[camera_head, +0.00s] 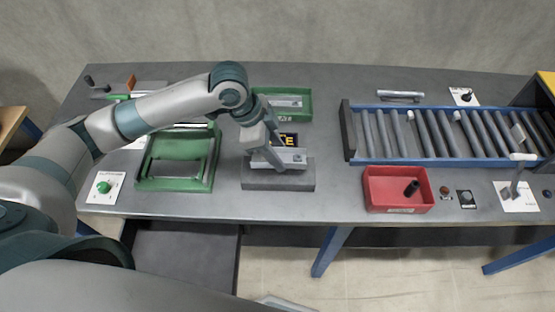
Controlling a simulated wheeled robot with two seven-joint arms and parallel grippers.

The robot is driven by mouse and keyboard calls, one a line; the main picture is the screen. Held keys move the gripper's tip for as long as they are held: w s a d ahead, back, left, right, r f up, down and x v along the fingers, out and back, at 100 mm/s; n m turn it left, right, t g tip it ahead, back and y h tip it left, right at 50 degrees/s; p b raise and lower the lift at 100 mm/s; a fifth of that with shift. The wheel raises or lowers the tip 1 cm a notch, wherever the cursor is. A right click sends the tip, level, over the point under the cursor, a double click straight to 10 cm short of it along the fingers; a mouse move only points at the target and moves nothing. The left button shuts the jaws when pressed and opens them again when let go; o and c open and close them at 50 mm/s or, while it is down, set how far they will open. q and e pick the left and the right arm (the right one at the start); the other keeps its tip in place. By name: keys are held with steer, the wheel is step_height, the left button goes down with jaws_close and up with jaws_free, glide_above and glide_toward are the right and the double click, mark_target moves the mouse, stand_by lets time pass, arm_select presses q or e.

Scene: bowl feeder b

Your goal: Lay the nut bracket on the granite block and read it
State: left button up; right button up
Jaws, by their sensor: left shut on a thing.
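The granite block (265,183) is a dark grey slab near the front middle of the bench. My left gripper (281,163) reaches down over it from above. It is shut on a small pale metal piece, the nut bracket (294,156). The bracket is at the top of the block, but I cannot tell whether it touches the surface. The gripper fingers hide part of the bracket. A dark display with yellow lettering (288,139) stands just behind, partly covered by the gripper. My right gripper is not in view.
A green tray (144,184) lies left of the block, and another green tray (307,104) lies behind it. A red bin (399,207) with a dark cylinder (411,188) stands to the right. A blue-framed roller conveyor (420,161) fills the back right. Bare bench lies between block and bin.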

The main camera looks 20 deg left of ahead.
arm_select(q)
steer(key=shift+f+p, duration=0.7)
steer(key=shift+f, duration=1.25)
steer(key=o, duration=1.1)
steer(key=shift+f, duration=0.15)
steer(key=shift+o, duration=0.2)
steer(key=shift+r, duration=0.2)
steer(key=b+v, duration=0.2)
steer(key=v, duration=1)
